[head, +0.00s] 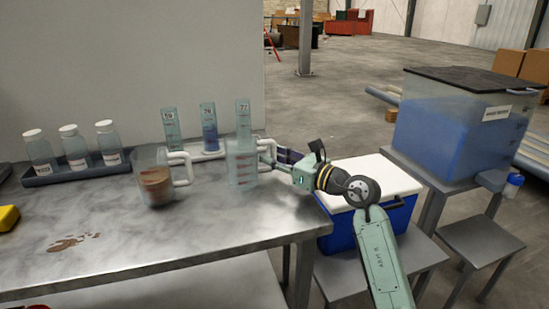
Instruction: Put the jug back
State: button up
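A clear jug (242,168) with red markings and a handle on its right is upright over the right part of the steel table. My gripper (268,152) reaches in from the right and is at this jug's handle. The fingers are small and overlap the handle, so I cannot tell whether they are closed on it. I also cannot tell whether the jug's base touches the table. A second clear jug (155,187) with brown contents stands to the left, its handle pointing right.
Three numbered cylinders, one (209,128) with blue liquid, stand behind the jugs. A dark tray (75,174) holds three white-capped bottles. A brown spill (75,242) marks the steel table (190,245). A blue cooler (342,232) and a blue-filled tank (445,130) stand right of the table.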

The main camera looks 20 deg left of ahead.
jog(key=shift+r, duration=0.15)
jog(key=shift+d, duration=0.15)
jog(key=b+v, duration=0.3)
jog(key=v, duration=0.8)
jog(key=shift+s+d, duration=0.15)
jog(key=shift+d, duration=0.2)
